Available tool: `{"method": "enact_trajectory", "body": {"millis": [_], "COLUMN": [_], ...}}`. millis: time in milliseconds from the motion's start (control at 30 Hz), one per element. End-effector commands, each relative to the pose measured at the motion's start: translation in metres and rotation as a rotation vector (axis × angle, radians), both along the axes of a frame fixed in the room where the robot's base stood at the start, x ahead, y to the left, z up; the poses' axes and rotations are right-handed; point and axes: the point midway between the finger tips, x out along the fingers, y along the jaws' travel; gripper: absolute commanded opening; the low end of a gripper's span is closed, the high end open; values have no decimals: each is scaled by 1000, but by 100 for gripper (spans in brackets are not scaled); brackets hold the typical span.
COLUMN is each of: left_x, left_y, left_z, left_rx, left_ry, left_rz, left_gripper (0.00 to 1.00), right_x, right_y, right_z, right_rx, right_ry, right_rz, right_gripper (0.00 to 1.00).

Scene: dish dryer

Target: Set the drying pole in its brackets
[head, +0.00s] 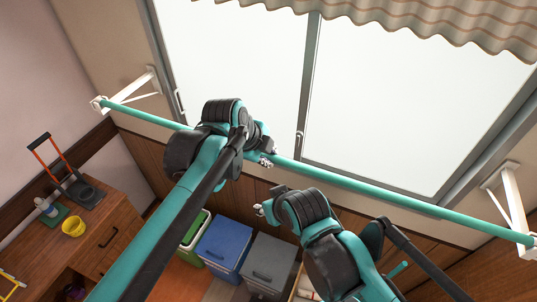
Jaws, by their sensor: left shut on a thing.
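The long teal drying pole (400,202) runs across the window, sloping down to the right in the picture. Its left end meets the tip of the white left bracket (132,91), and its right end meets the tip of the white right bracket (513,198). I cannot tell whether either end is fully seated. My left gripper (267,159) is shut on the pole left of its middle; the wrist hides part of the pole. My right gripper (261,210) is below the pole in the picture, apart from it; its fingers are too small to read.
The window (400,100) and a striped curtain (430,18) are behind the pole. Below stand a green bin (192,232), a blue bin (222,243) and a grey bin (270,264). A wooden cabinet (110,222) with a yellow cup (73,227) is at left.

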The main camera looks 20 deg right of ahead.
Motion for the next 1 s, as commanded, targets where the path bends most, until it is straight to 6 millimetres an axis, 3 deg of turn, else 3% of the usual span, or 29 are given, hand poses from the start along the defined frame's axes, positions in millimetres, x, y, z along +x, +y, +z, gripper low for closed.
{"method": "enact_trajectory", "body": {"millis": [567,600,667,1000], "left_x": [0,0,0,0], "left_y": [0,0,0,1], "left_z": [-8,-8,-8,-7], "left_rx": [-1,-1,-1,0], "left_ry": [-1,-1,-1,0], "left_rz": [0,0,0,0], "left_gripper": [0,25,41,44], "right_x": [0,0,0,0], "right_y": [0,0,0,0], "right_z": [-6,-6,-6,-6], "right_rx": [0,0,0,0], "right_ry": [0,0,0,0], "right_rz": [0,0,0,0], "right_gripper": [40,40,40,40]}}
